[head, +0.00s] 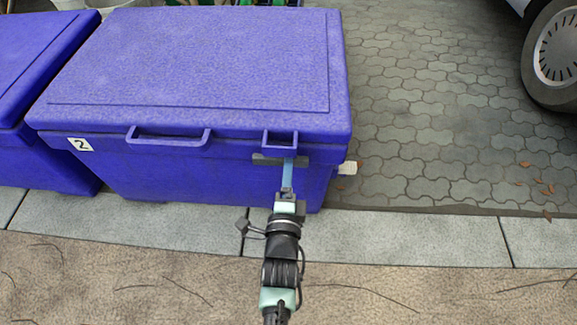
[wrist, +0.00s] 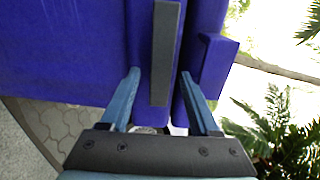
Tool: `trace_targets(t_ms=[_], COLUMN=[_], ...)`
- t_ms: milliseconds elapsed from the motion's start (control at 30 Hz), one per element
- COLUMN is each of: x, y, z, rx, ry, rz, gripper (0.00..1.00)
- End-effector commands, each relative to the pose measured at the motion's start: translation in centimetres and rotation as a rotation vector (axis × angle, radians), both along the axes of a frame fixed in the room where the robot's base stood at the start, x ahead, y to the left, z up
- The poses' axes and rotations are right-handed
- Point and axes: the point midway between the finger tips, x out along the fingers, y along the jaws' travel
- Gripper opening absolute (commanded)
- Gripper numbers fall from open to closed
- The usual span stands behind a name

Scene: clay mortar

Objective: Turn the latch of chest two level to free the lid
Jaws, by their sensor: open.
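Chest two (head: 215,175) is a blue-purple box with a white "2" label at its front left. Its lid (head: 200,60) lies down on the body. The latch (head: 262,160) is a dark grey bar near the front's right end, below a small lid bracket (head: 280,138). The bar looks about level in the head view. In the wrist view the latch (wrist: 166,50) runs along the gap beside the lid. My gripper (head: 288,162) is at the latch, with its blue fingers apart. In the wrist view my gripper (wrist: 160,77) has one finger on each side of the bar; contact cannot be told.
Another blue chest (head: 35,90) stands close on the left. A light tab (head: 348,168) sticks out at chest two's right side. A car wheel (head: 555,55) is at the upper right. The paving (head: 430,110) right of the chest is clear except for a few leaves.

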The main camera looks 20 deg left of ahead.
Motion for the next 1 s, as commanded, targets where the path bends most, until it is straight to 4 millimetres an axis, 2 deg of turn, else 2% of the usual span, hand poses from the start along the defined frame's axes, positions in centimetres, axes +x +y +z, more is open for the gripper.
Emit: trace_targets(t_ms=[167, 600, 800, 1000], x=[-1.6, -10.3, -12.2, -12.5], y=[-0.5, -3.0, -3.5, -3.6], z=[0.3, 0.3, 0.1, 0.0], rx=[-0.001, -0.001, 0.001, 0.001], ry=[0.002, 0.005, 0.001, 0.0], rz=[0.001, 0.0, 0.0, 0.0], gripper=[0.62, 0.62, 0.62, 0.62])
